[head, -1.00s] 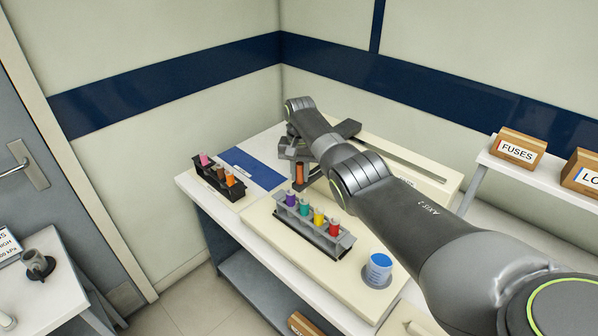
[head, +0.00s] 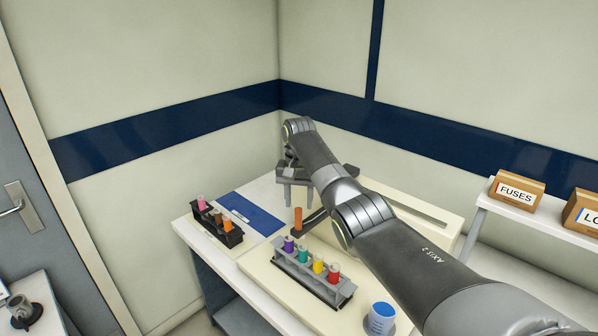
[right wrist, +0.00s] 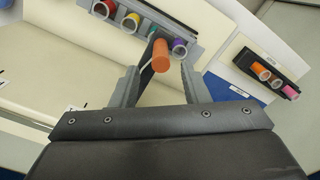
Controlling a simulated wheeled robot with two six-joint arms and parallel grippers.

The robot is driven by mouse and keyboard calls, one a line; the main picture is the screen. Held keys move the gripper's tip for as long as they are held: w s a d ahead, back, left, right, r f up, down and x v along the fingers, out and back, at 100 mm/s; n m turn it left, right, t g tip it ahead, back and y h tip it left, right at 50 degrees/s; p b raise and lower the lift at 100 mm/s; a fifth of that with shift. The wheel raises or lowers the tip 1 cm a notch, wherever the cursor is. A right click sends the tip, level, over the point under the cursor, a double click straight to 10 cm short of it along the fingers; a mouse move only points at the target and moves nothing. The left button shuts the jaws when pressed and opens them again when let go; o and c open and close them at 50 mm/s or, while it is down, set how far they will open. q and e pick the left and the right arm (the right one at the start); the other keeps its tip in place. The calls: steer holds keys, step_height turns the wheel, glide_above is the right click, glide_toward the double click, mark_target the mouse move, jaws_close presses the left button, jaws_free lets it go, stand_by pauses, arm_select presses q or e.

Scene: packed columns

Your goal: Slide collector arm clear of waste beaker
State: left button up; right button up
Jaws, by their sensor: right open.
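An orange upright handle (head: 297,219) stands on the dark collector arm (head: 315,216), behind the tube rack. The bar runs back to the right and is partly hidden by my right arm. The waste beaker (head: 381,318), with blue contents or a blue band, stands at the front right, well apart from the handle. My right gripper (head: 298,200) is open and empty, just above and behind the handle. In the right wrist view the handle (right wrist: 161,56) shows between the two spread fingers (right wrist: 158,68), with gaps on both sides. My left gripper is not in view.
A grey rack (head: 312,278) with several coloured tubes stands close in front of the handle. A dark rack (head: 217,226) with three tubes stands left, beside a blue mat (head: 252,214). Boxes (head: 517,192) sit on a shelf at the right.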

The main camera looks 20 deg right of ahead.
step_height(320, 180, up, 11)
steer(key=b, duration=0.2)
steer(key=shift+f, duration=0.15)
steer(key=shift+f, duration=0.1)
stand_by(0.3)
